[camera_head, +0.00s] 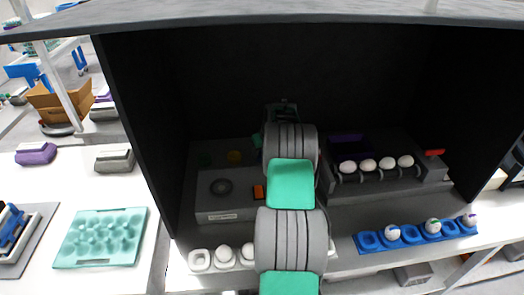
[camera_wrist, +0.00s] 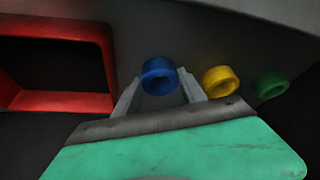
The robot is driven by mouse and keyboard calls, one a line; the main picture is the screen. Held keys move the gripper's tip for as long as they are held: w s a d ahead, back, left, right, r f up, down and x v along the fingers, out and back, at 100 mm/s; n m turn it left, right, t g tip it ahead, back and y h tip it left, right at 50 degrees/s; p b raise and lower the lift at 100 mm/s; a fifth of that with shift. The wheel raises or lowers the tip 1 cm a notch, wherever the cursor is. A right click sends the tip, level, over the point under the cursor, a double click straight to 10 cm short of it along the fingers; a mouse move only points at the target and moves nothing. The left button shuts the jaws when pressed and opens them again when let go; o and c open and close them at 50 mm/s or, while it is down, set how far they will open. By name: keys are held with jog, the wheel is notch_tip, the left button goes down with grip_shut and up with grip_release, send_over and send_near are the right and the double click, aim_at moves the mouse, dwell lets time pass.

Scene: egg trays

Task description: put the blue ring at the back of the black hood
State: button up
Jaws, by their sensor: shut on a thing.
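The blue ring (camera_wrist: 159,70) is between the two fingertips of my gripper (camera_wrist: 162,88) in the wrist view, and the jaws are shut on it. Its round opening faces the camera. In the head view my arm reaches into the black hood (camera_head: 140,110), with the gripper end (camera_head: 283,108) towards its back. The blue ring is hidden behind my arm there. Whether the ring touches the grey surface behind it I cannot tell.
A yellow ring (camera_wrist: 221,81) and a green ring (camera_wrist: 271,87) are right of the blue one. A red frame (camera_wrist: 108,62) is at the left. Inside the hood stand a grey device (camera_head: 226,208) and a rack of white eggs (camera_head: 385,187). A blue egg tray (camera_head: 412,236) lies in front.

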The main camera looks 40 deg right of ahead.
jog(key=o, duration=1)
jog(key=shift+f, duration=0.1)
jog(key=o, duration=0.5)
